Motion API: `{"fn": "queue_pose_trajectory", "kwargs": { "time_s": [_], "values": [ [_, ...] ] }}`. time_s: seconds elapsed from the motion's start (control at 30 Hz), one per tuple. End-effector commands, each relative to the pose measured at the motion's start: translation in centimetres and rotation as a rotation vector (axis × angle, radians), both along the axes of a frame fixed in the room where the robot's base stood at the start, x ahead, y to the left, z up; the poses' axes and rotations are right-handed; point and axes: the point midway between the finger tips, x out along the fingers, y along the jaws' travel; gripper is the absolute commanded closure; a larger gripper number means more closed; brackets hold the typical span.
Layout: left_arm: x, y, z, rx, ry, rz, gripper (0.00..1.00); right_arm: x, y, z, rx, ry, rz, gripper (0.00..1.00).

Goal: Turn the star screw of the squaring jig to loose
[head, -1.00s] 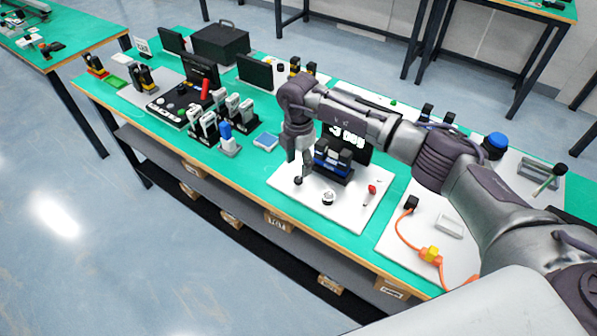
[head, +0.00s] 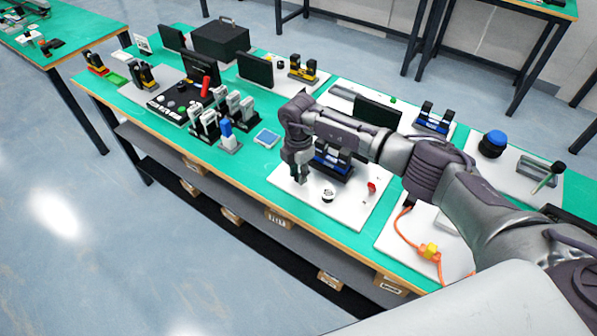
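A white board (head: 345,214) on the green bench carries a black and blue block fixture (head: 333,160), a round white dial with a dark rim (head: 327,196) and a small red knob (head: 371,188). I cannot tell for sure which part is the squaring jig's star screw. My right gripper (head: 302,180) points down at the board's left part, left of the dial and in front of the fixture. Its fingers look close together, but whether they are shut on something is too small to tell. It hides the spot where a small black knob showed earlier. My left gripper is out of view.
Left of the board are a blue-topped pad (head: 266,138) and several grey and black upright fixtures (head: 207,122). To the right, a white board holds an orange cable with a yellow block (head: 428,251). A black screen (head: 377,111) stands behind my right arm.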

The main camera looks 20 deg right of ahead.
Motion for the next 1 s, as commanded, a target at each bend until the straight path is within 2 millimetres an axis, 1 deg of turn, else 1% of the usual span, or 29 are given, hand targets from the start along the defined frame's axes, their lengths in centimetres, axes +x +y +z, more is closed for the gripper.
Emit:
{"fn": "queue_pose_trajectory", "kwargs": {
  "time_s": [0.27,0.47,0.67,1.0],
  "values": [
    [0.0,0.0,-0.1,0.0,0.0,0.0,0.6,0.1,0.0,0.0,-0.001,-0.001,0.011,1.0],
    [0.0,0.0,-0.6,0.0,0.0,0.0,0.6,0.1,-0.1,0.0,-0.001,-0.002,0.076,1.0],
    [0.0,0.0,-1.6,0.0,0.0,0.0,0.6,0.1,-0.1,-0.2,-0.003,-0.003,0.216,1.0],
    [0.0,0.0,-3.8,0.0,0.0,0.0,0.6,0.2,-0.2,-0.2,-0.005,-0.005,0.535,1.0]
  ]
}}
